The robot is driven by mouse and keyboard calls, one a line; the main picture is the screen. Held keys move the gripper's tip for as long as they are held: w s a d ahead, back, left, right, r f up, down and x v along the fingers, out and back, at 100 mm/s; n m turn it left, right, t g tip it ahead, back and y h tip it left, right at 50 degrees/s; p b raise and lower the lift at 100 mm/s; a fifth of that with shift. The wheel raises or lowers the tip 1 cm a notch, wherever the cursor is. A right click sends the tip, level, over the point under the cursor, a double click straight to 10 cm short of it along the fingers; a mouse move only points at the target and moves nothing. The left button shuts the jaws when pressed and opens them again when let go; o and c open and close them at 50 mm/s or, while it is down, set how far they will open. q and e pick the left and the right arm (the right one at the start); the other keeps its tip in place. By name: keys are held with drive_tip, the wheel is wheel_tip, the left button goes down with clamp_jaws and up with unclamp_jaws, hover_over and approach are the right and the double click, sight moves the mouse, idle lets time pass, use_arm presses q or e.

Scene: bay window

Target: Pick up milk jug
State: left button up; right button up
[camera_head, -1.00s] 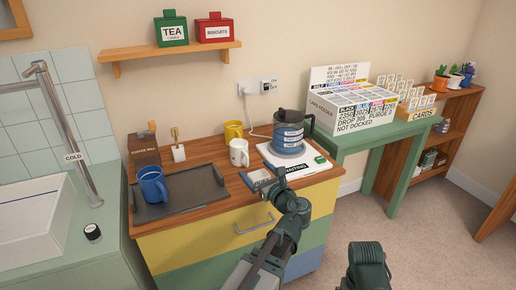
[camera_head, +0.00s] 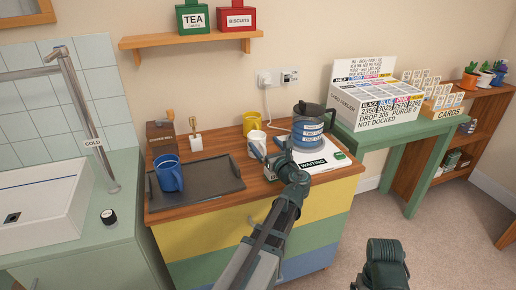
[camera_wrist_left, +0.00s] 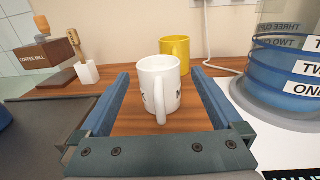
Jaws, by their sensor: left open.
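The white milk jug (camera_head: 257,143), with partly hidden dark lettering, stands upright on the wooden worktop in the head view. In the left wrist view the jug (camera_wrist_left: 158,88) is centred, its handle turned toward my gripper. My left gripper (camera_head: 271,153) is open just in front of the jug and partly covers it. In the wrist view its blue fingers (camera_wrist_left: 160,82) lie to either side of the jug, with gaps on both sides; I cannot tell how far they reach around it.
A yellow mug (camera_head: 252,122) stands close behind the jug. The clear kettle-like jug (camera_head: 308,133) on a white "WAITING" base (camera_head: 323,163) is close to the right. A dark tray (camera_head: 215,182) with a blue mug (camera_head: 168,174) lies left. A coffee mill (camera_head: 161,137) stands behind it.

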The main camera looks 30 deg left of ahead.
sight(261, 140)
use_arm(q)
drive_tip(key=shift+a, duration=0.1)
drive_tip(key=x, duration=0.5)
drive_tip(key=shift+a+f, duration=0.1)
drive_tip(key=shift+a, duration=0.05)
drive_tip(key=c, duration=1.5)
